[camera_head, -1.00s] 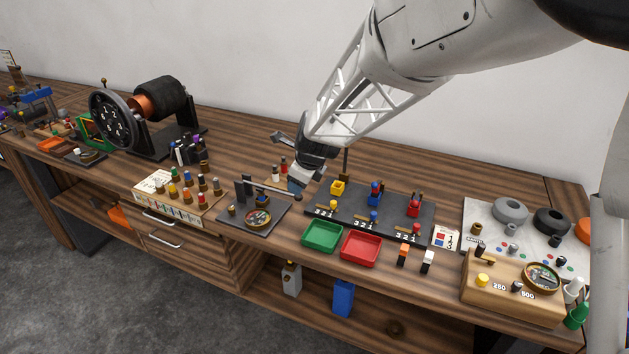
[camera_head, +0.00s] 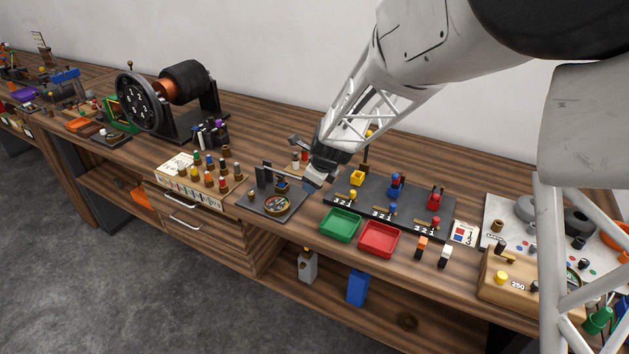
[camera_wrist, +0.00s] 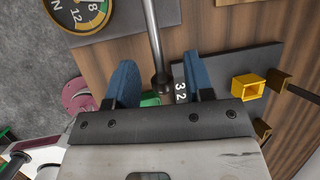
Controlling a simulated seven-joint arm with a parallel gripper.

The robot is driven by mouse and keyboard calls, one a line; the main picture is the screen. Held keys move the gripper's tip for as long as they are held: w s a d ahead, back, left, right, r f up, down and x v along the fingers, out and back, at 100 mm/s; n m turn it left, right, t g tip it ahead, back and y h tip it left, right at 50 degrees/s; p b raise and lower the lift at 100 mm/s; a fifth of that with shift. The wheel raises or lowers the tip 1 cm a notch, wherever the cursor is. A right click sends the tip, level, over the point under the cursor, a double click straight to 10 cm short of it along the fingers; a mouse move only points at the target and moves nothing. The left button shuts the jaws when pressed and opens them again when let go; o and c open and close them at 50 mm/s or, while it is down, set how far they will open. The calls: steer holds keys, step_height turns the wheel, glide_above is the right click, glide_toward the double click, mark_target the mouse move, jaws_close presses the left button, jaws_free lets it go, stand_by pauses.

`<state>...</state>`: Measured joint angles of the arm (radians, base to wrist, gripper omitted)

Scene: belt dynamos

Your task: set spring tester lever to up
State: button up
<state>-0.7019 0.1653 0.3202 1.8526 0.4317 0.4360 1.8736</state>
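The spring tester (camera_head: 270,204) is a dark plate with a round gauge, upright dark posts and a thin grey lever. It also shows in the wrist view, with its gauge (camera_wrist: 82,12) at the upper left. The lever (camera_wrist: 153,40) runs down from the top of the wrist view to a dark rounded end. In the head view the lever slants slightly down to the right, towards my gripper (camera_head: 316,184). My gripper has blue fingers and is open, one finger on each side of the lever's end (camera_wrist: 160,82). Gaps show on both sides; contact cannot be told.
A dark board (camera_head: 378,222) with yellow, blue and red parts is close on the right. Green (camera_head: 341,226) and red (camera_head: 379,240) trays lie in front of it. A rack of coloured pegs (camera_head: 203,182) is on the left.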

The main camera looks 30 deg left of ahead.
jaws_close()
